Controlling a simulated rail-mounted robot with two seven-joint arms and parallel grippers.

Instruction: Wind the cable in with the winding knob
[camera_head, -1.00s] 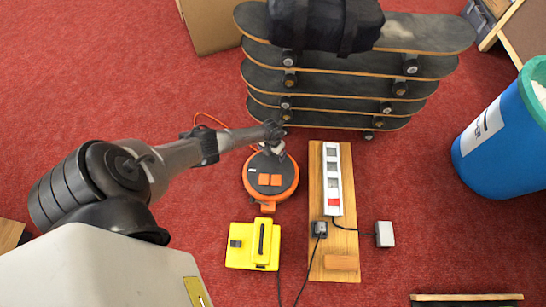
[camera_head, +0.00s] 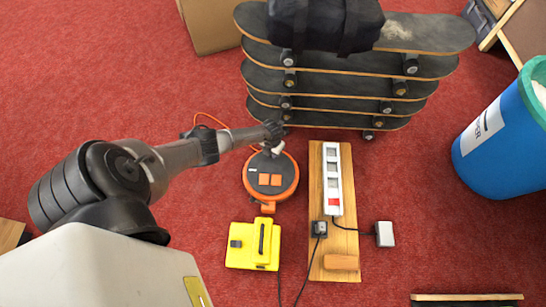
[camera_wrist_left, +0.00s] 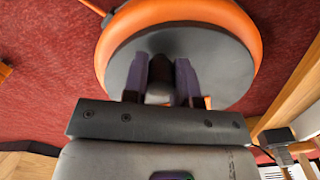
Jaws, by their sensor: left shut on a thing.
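The cable reel (camera_head: 285,191) is a round drum with an orange rim and a dark grey face with orange squares. It lies on the red carpet, and its orange cable (camera_head: 206,116) runs out behind it to the left. My left gripper (camera_head: 274,149) is over the far edge of the reel face. In the left wrist view, my left gripper (camera_wrist_left: 160,70) is shut on the dark winding knob (camera_wrist_left: 159,92), which stands between the two fingers. The knob is mostly hidden in the head view. My right gripper is not in view.
A yellow box (camera_head: 240,259) sits just in front of the reel. A wooden board (camera_head: 318,185) with a white power strip (camera_head: 333,178) lies to the right. Stacked skateboards (camera_head: 345,83) stand close behind. A blue bin (camera_head: 500,150) is at the right; carpet between is clear.

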